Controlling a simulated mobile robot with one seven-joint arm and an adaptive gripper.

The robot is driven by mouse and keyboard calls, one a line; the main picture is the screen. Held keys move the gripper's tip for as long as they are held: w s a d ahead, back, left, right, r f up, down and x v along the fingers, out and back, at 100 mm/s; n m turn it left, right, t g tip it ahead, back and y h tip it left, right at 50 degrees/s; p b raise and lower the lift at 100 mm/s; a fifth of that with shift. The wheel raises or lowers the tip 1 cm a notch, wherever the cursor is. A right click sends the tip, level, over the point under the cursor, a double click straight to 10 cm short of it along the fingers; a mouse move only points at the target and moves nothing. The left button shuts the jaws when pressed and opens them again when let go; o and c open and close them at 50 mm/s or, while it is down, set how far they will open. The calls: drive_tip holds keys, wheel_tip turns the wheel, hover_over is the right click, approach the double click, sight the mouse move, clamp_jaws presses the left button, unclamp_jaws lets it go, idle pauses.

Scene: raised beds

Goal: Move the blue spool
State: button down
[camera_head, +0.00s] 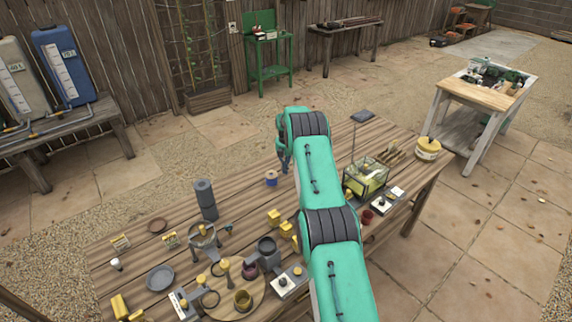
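A small blue spool (271,178) with a tan-looking rim stands on the wooden table, near its far edge and left of my arm. My gripper (285,165) is a small dark shape below the end of my green arm, just right of the spool and slightly higher in the picture. A gap shows between them, and the spool does not appear to be held. The fingers are too small and partly covered by my arm to show whether they are open.
A dark grey cylinder (206,199) stands left of the spool. Yellow blocks (274,217), bowls and a round wooden board (228,299) crowd the near left. A glass tank (366,178) and a yellow tub (428,149) stand right of my arm. Bare wood surrounds the spool.

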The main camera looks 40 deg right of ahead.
drive_tip(key=shift+a+r, duration=0.2)
drive_tip(key=shift+a, duration=0.35)
drive_tip(key=shift+a+r, duration=0.15)
drive_tip(key=shift+a, duration=0.4)
drive_tip(key=shift+a+f, duration=0.1)
drive_tip(key=shift+a, duration=0.55)
drive_tip(key=a, duration=2)
drive_tip(key=shift+a+b, duration=0.2)
drive_tip(key=shift+b, duration=0.2)
drive_tip(key=shift+d, duration=0.1)
